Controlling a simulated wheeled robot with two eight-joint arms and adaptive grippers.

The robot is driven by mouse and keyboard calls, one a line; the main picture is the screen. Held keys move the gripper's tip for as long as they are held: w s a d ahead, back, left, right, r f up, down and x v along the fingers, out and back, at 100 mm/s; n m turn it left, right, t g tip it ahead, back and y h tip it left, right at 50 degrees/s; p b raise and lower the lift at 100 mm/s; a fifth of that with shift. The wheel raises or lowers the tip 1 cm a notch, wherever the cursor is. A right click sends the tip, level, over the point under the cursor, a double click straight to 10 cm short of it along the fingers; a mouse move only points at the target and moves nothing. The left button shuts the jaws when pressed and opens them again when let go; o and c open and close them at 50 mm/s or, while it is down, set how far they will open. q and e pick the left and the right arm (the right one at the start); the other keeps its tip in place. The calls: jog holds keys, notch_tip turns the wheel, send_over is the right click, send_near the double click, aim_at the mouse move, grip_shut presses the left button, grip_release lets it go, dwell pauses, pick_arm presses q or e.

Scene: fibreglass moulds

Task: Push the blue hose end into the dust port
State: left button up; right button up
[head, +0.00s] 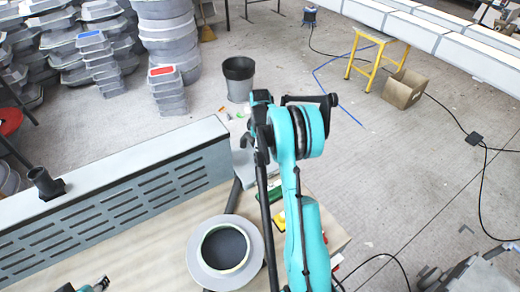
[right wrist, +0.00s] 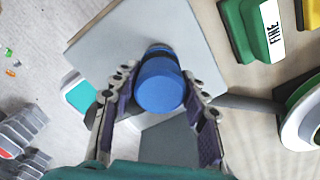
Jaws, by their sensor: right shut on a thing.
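The blue hose end (right wrist: 160,88) shows in the right wrist view as a short blue cylinder with its round face towards the camera. My right gripper (right wrist: 159,76) has its fingers closed on both sides of it. In the head view my teal right arm covers that gripper and the hose end. A dark upright stub (head: 46,183), which looks like the dust port, stands at the left of the grey slotted unit (head: 150,168), apart from my right arm. A small teal and dark part at the bottom left edge looks like my left gripper (head: 92,286); its fingers are not clear.
A flanged round mould (head: 272,250) lies on the wooden bench beside my right arm. Green and yellow blocks, one marked FINE (right wrist: 268,28), lie on the bench. A grey bucket (head: 239,85), stacked tubs (head: 166,85), a yellow stool (head: 373,58) and an open carton (head: 404,90) stand beyond.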

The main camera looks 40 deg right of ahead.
jog(key=shift+f+b, duration=0.5)
jog(key=shift+f, duration=0.05)
jog(key=o, duration=1.3)
jog(key=shift+c, duration=0.2)
notch_tip(320, 180, up, 12)
jog(key=shift+f, duration=0.1)
